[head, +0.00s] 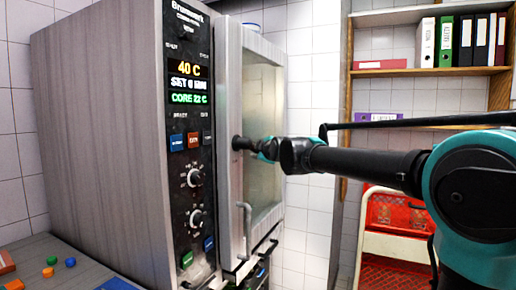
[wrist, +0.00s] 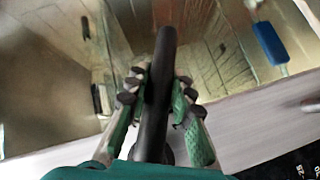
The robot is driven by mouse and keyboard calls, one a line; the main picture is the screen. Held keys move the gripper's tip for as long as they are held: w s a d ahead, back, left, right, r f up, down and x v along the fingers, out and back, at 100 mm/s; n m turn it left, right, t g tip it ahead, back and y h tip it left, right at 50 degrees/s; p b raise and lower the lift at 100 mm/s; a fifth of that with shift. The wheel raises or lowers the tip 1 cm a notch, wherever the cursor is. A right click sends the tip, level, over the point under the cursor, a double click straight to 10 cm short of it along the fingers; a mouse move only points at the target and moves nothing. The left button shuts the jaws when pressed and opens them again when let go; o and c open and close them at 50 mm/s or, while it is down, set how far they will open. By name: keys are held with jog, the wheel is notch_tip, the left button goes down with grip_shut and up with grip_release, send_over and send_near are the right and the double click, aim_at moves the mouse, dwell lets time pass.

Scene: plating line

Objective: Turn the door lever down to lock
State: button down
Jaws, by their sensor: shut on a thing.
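The oven door (head: 228,100) is a metal-framed door with a glass pane on the right of the oven's front. The black door lever (head: 240,143) shows on the door frame beside the control panel, and looks roughly level. My gripper (head: 268,149) reaches it from the right and hides much of it. In the wrist view the dark lever (wrist: 165,50) runs lengthwise between the green-padded fingers of my gripper (wrist: 159,92), which are shut on it from both sides.
The control panel (head: 188,120) has lit displays, buttons and knobs. A grey bar handle (head: 244,232) stands out lower down. A shelf with binders (head: 427,42) and a cart with red crates (head: 393,212) are at the right. Small coloured pieces (head: 48,272) lie on the left counter.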

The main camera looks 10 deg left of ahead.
jog(key=s+a+f+m+g+y, duration=0.1)
jog(key=s+f+m+g, duration=0.4)
jog(key=g, duration=0.5)
jog(key=shift+s+a+m, duration=0.6)
jog(key=shift+s+a, duration=0.2)
jog(key=shift+s, duration=0.5)
jog(key=c, duration=1.3)
grip_release()
jog(key=shift+r, duration=0.1)
jog(key=v, duration=1.1)
jog(key=shift+d+r, duration=0.3)
